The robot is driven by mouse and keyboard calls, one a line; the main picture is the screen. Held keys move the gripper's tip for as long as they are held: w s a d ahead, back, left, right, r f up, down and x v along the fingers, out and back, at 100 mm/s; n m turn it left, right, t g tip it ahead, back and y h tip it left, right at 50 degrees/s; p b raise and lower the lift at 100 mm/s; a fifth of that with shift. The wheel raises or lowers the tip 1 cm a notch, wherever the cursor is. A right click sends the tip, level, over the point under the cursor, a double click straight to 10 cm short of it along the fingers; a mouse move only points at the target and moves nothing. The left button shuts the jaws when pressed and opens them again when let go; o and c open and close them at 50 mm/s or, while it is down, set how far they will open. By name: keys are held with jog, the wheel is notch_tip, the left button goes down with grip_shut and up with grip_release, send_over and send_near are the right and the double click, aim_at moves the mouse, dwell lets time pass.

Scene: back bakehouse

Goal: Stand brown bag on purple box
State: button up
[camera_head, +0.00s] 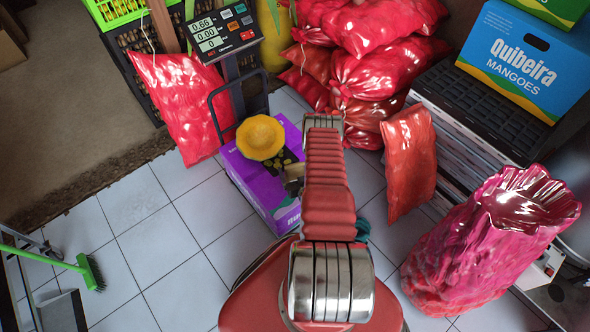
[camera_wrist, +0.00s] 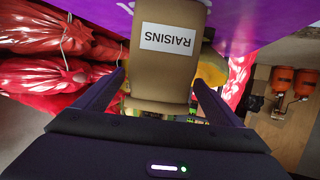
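The brown bag (camera_wrist: 165,75) with a white "RAISINS" label is between the fingers of my gripper (camera_wrist: 160,85) in the wrist view. The fingers lie close along both its sides and appear shut on it. The label reads upside down there. I cannot tell whether bag and box touch. In the head view my arm hides most of the gripper and bag.
Red sacks (camera_head: 375,85) are piled behind. A pink sack (camera_head: 470,250) and black crates (camera_head: 465,95) stand right. Tiled floor is clear at left, beside a green broom (camera_head: 90,271).

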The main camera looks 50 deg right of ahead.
dwell(0.3)
jog(key=v, duration=1.2)
jog(key=shift+w+r, duration=0.1)
dwell(0.5)
